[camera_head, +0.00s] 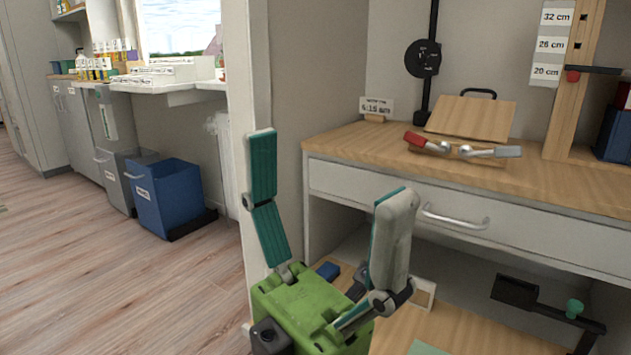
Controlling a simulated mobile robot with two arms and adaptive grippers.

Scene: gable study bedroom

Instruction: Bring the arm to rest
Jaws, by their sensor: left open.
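My left gripper (330,168) shows at the lower middle of the head view. It has a green body and two grey fingers with teal pads. The fingers point up and stand wide apart, with nothing held between them. The gripper appears in front of the left end of the workbench (335,142), overlapping the white drawer front and the lower shelf in the picture. The exact distance to the bench cannot be told. My right gripper is not in view.
On the bench stand a wooden board (470,116), a red-handled tool (427,143), a black stand (422,60) and a wooden post with height labels (575,75). A drawer handle (455,217) sticks out. Bins, including a blue one (170,200), stand left; the floor (110,265) before them is clear.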

